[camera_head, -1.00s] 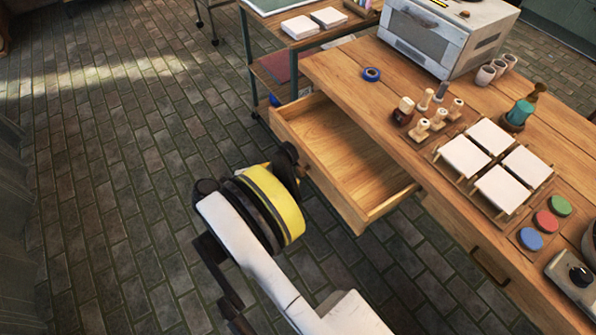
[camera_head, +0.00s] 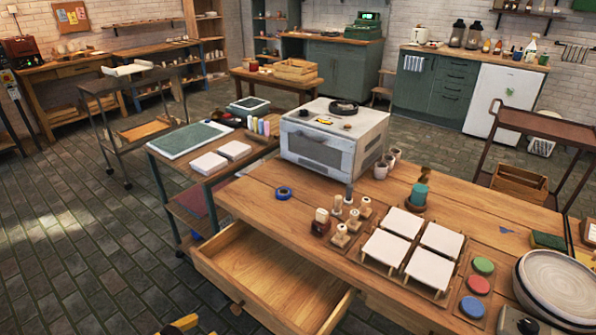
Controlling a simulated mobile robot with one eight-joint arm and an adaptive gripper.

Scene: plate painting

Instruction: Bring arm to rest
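Only a small yellow and black piece of my arm (camera_head: 180,326) shows, cut off by the bottom edge of the head view. My gripper's fingers are not visible, so its opening and anything in it are hidden. The wooden drawer (camera_head: 262,268) beside this piece of arm stands pulled out from the worktable, and its visible inside is empty.
The worktable (camera_head: 262,191) bears a grey oven (camera_head: 330,140), white tiles (camera_head: 404,222), wooden stamps, colour pads and a round wheel (camera_head: 560,285). A dark cart (camera_head: 183,168) stands at its left. The brick floor (camera_head: 70,250) at the left is open.

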